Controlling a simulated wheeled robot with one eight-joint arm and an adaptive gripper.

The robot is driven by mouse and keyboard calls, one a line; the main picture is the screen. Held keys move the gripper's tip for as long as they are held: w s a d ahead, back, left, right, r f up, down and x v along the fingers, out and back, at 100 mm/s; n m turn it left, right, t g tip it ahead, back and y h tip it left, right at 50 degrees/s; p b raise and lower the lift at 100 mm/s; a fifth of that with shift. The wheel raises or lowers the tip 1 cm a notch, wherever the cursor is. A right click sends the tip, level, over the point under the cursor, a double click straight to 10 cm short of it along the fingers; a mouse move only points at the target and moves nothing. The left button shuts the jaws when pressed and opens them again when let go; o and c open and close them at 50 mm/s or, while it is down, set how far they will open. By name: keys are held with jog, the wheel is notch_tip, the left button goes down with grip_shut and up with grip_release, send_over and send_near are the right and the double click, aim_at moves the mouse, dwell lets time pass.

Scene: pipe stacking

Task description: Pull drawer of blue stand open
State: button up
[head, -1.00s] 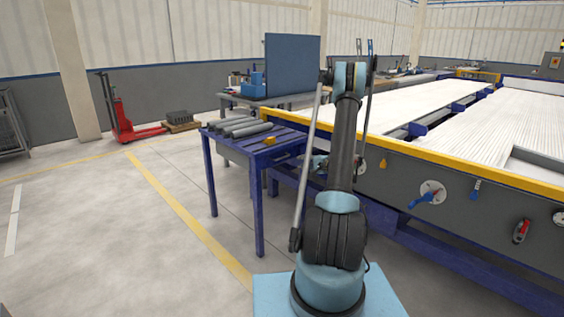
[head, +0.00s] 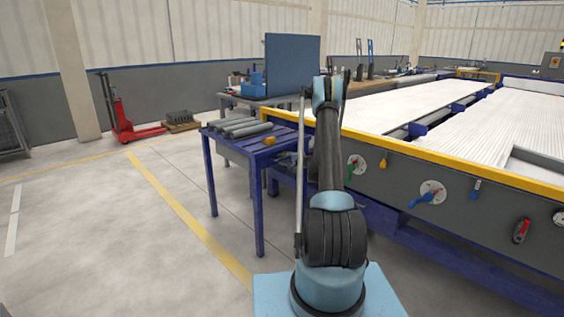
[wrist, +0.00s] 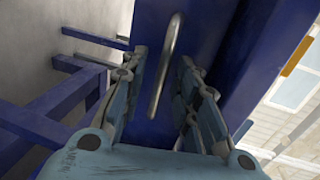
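The blue stand (head: 256,165) is left of my arm in the head view, with grey pipes (head: 240,127) lying on top. In the wrist view, a slim metal bar handle (wrist: 166,68) sits on a blue front panel (wrist: 190,25), which looks like the drawer front. My gripper (wrist: 164,66) is open, with one finger on each side of the handle and a gap visible on both sides.
The long machine (head: 450,200) with a yellow edge and valve handles stands right of my arm. A workbench (head: 283,98) with a blue panel is behind the stand. A red pallet jack (head: 124,125) is at the far left. The floor left of the stand is clear.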

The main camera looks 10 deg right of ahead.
jog(key=shift+x, duration=0.85)
grip_shut()
jog(key=shift+s, duration=0.1)
